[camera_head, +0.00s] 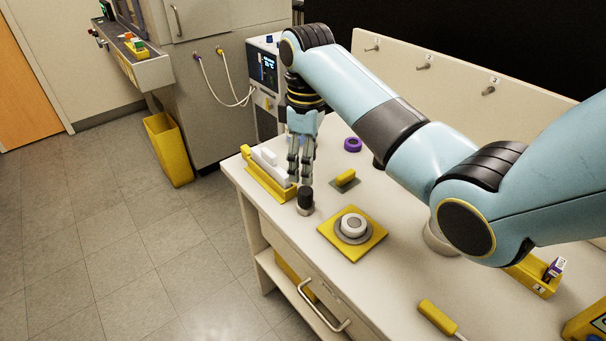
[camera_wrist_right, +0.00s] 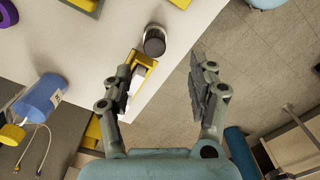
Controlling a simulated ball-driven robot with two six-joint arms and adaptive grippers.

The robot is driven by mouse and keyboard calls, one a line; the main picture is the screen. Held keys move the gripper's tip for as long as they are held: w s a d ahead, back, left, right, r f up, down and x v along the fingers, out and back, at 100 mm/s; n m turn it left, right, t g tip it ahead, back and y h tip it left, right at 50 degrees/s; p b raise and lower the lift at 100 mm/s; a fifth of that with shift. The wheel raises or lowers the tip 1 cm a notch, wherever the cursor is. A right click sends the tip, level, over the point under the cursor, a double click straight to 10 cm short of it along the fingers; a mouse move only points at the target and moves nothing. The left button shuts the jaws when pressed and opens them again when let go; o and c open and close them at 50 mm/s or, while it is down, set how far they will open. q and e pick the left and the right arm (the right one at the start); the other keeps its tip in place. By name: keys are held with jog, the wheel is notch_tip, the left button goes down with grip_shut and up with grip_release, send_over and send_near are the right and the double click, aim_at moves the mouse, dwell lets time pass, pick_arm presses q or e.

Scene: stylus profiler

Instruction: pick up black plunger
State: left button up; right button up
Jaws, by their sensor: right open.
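The black plunger (camera_head: 305,196) stands upright near the table's front left edge, with a dark top above a light metal base. In the right wrist view the plunger (camera_wrist_right: 154,43) lies beyond the fingertips, a little left of the middle between them. My right gripper (camera_head: 300,178) points down just above and behind the plunger in the head view. My left gripper is not in view.
A yellow rack with white blocks (camera_head: 258,180) stands close left of the plunger. A yellow plate with a round grey-white piece (camera_head: 341,246) lies in front to the right. A small yellow block (camera_head: 345,178) and a purple ring (camera_head: 353,144) lie behind.

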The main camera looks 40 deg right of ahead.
aim_at(305, 190)
jog(key=shift+w+d+f, duration=0.2)
jog(key=shift+w+f, duration=0.25)
jog(key=shift+f, duration=0.1)
jog(key=f, duration=0.3)
jog(key=shift+s+a+f, duration=0.1)
jog(key=shift+s+f, duration=0.1)
jog(key=shift+f, duration=0.05)
jog(key=shift+w+f, duration=0.1)
jog(key=shift+f, duration=0.25)
notch_tip(305, 190, down, 4)
jog(key=shift+f, duration=0.25)
jog(key=shift+w+f+b, duration=0.1)
jog(key=shift+f+b, duration=0.2)
jog(key=shift+c, duration=1.6)
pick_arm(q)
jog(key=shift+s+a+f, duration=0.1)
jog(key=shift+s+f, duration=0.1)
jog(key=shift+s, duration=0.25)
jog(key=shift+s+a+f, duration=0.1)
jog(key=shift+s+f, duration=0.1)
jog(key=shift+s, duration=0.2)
pick_arm(e)
grip_shut()
